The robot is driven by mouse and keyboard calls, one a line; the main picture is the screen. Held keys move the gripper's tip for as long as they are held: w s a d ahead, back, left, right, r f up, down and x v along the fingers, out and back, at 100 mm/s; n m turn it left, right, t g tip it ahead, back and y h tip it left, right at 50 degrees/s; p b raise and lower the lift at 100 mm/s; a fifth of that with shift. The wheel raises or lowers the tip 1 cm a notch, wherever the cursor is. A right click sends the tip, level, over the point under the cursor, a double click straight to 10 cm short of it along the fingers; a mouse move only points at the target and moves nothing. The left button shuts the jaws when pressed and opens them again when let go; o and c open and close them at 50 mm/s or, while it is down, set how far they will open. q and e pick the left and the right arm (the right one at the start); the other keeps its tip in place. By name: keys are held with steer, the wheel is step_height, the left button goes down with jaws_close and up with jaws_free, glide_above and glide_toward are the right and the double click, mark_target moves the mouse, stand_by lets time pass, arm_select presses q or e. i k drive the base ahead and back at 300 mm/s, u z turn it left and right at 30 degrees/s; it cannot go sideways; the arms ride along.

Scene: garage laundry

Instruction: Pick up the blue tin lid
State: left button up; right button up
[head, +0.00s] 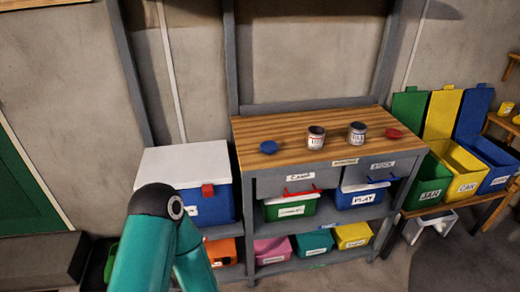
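The blue tin lid (268,147) lies flat near the left end of the wooden bench top (300,119). A red lid (393,133) lies at the bench's right end. A teal link of my arm rises at lower left, apart from the lid. Neither gripper shows in the head view.
A white-lidded blue cooler (208,207) stands left of the bench. Under the bench are drawers and shelves with several coloured bins, including a green one (291,208). Open green, yellow and blue boxes (464,170) stand at right. The bench top around the lid is clear.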

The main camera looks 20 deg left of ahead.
mark_target(269, 147)
steer(key=u, duration=0.1)
steer(key=i, duration=1)
steer(key=z, duration=0.1)
